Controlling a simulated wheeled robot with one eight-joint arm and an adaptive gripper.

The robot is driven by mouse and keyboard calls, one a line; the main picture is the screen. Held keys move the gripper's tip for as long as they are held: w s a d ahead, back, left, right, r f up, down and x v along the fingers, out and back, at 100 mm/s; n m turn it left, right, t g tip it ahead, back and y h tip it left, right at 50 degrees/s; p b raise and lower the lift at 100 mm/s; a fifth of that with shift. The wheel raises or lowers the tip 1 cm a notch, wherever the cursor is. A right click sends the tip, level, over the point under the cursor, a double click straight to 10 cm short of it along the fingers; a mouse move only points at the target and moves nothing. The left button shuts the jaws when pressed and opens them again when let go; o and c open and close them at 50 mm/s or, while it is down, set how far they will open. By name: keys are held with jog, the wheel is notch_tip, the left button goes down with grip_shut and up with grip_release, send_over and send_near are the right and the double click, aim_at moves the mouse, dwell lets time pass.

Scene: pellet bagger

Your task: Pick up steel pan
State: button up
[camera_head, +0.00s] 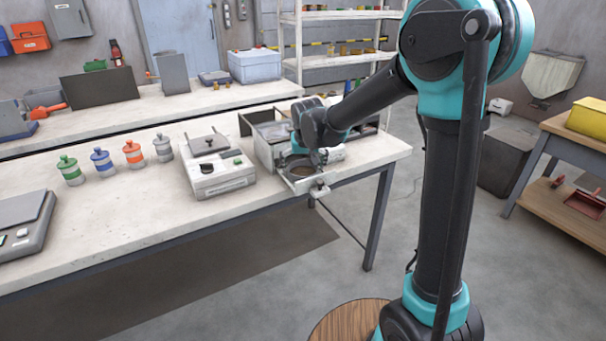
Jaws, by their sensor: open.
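My gripper (312,159) is open and reaches down over the right end of the long bench. It is small here and its fingertips partly merge with the grey metal parts around it. Just below and in front of it, at the bench's front edge, a grey steel pan (299,184) with a dark, brownish inside shows. My gripper and wrist hide part of its back. I cannot tell whether the fingers touch the pan.
An open metal box (270,136) stands behind the gripper. A white device (219,176) is close on the left. Several lidded canisters (133,154) stand farther left on the bench (140,215). A flat scale (25,225) lies at far left. Floor in front is clear.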

jog(key=shift+c, duration=0.5)
jog(key=c, duration=0.9)
